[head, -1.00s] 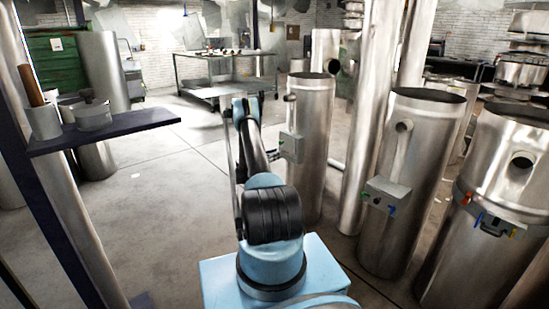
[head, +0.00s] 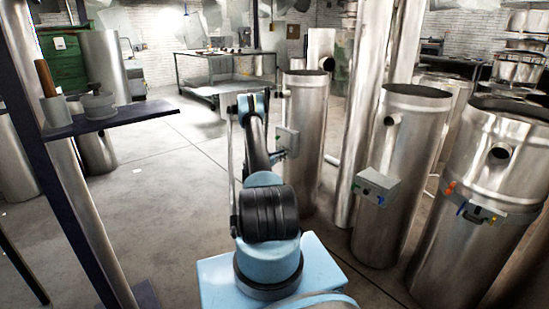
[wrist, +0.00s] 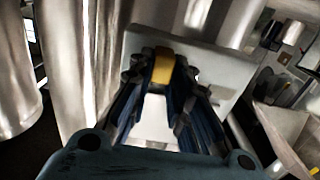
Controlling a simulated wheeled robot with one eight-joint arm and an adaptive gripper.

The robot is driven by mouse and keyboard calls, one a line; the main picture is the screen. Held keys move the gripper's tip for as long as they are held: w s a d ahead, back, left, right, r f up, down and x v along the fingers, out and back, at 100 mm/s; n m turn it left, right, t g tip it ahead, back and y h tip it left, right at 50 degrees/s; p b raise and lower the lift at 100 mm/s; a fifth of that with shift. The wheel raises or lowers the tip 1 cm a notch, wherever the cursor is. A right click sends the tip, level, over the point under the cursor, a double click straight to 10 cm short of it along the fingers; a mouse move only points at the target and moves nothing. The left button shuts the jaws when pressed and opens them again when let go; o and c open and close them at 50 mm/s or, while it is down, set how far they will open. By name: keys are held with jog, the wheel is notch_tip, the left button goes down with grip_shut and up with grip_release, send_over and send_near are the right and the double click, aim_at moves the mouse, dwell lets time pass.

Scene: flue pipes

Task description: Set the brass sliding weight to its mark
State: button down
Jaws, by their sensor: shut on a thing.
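In the wrist view, my gripper (wrist: 160,84) is shut on a brass-yellow block (wrist: 162,66), which looks like the brass sliding weight. The block sits between the two dark fingertips, right in front of a pale grey box face (wrist: 212,72). The fingers hide its sides, and I cannot make out a mark or a scale. In the head view, the grey box (head: 288,141) is on the side of a metal flue pipe (head: 304,185). My gripper (head: 279,155) is small and dark beside this box there, and the weight cannot be made out.
More flue pipes stand close on the right, one with a grey box (head: 377,186) and one with a coloured-handled clamp band (head: 482,212). A dark shelf (head: 140,116) holding small pots is at left. A metal workbench (head: 225,66) stands behind. The floor (head: 165,190) left of my arm is clear.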

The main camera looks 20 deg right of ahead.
jog(key=shift+s+d, duration=0.3)
jog(key=shift+d, duration=0.4)
jog(key=c, duration=1.5)
grip_release()
jog(key=shift+a, duration=0.25)
jog(key=shift+w+a, duration=0.1)
jog(key=shift+a, duration=0.05)
jog(key=shift+a, duration=0.15)
jog(key=v, duration=1.1)
jog(key=shift+a, duration=0.35)
